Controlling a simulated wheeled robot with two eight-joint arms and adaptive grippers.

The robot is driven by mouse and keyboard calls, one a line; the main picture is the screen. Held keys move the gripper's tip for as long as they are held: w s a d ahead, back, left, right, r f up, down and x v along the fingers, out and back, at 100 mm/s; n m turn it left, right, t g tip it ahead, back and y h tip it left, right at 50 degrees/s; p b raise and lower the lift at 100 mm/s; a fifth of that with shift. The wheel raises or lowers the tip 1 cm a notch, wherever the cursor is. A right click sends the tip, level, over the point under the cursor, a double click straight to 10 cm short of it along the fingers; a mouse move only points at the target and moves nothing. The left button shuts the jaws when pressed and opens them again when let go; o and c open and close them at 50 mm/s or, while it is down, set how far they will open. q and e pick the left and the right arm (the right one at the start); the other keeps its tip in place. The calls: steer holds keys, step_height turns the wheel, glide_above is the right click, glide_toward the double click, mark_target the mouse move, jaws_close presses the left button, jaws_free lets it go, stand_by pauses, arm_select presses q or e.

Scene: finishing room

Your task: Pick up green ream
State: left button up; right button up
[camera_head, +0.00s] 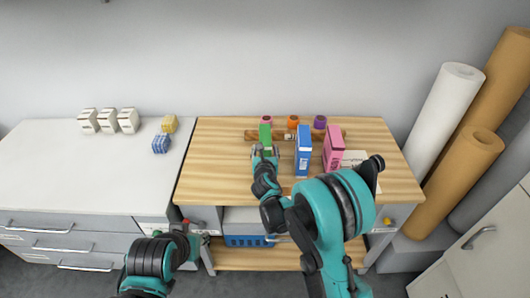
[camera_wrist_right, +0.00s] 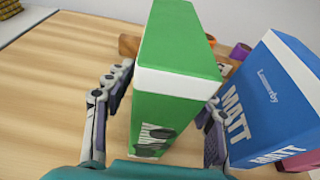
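The green ream (camera_head: 265,134) stands upright on the wooden worktop, left of a blue ream (camera_head: 303,150). In the right wrist view the green ream (camera_wrist_right: 178,85) fills the middle, with a white band below its top. My right gripper (camera_head: 265,153) is at the ream in the head view. In the wrist view its fingers (camera_wrist_right: 163,112) are spread on either side of the ream, with a visible gap at the left finger; the right finger is partly hidden behind the ream. My left gripper (camera_head: 203,234) is low in front of the bench, small and unclear.
The blue ream (camera_wrist_right: 272,100) stands close right of my right gripper; a pink ream (camera_head: 333,148) is beyond it. Purple (camera_head: 319,122) and orange (camera_head: 292,121) rolls sit behind. Small boxes (camera_head: 108,120) stand on the white counter. The worktop's left part is clear. Tall rolls (camera_head: 445,105) lean at right.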

jaws_close()
steer(key=shift+r, duration=0.1)
